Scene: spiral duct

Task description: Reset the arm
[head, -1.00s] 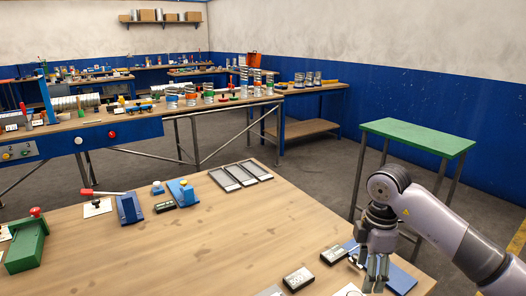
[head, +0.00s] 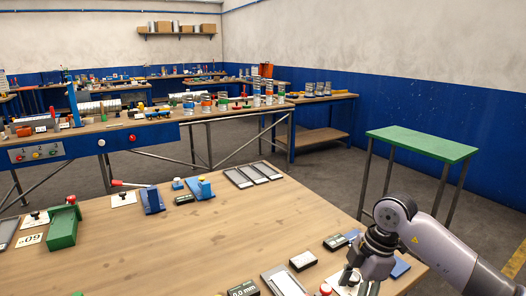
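My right arm comes in from the right edge, and its dark-jointed gripper (head: 358,284) points down over the front right of the wooden table (head: 200,255). The fingers are small, seen from above and partly cut by the lower edge, so I cannot tell if they are open or shut. No object shows clearly between them. My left arm and gripper are not in view.
Near my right gripper are a blue plate (head: 400,267), a dark box (head: 303,260) and a digital readout (head: 243,289). A green block fixture (head: 63,226), blue fixtures (head: 151,201) and a grey tray (head: 254,174) line the table. A green-topped stand (head: 422,144) is beyond.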

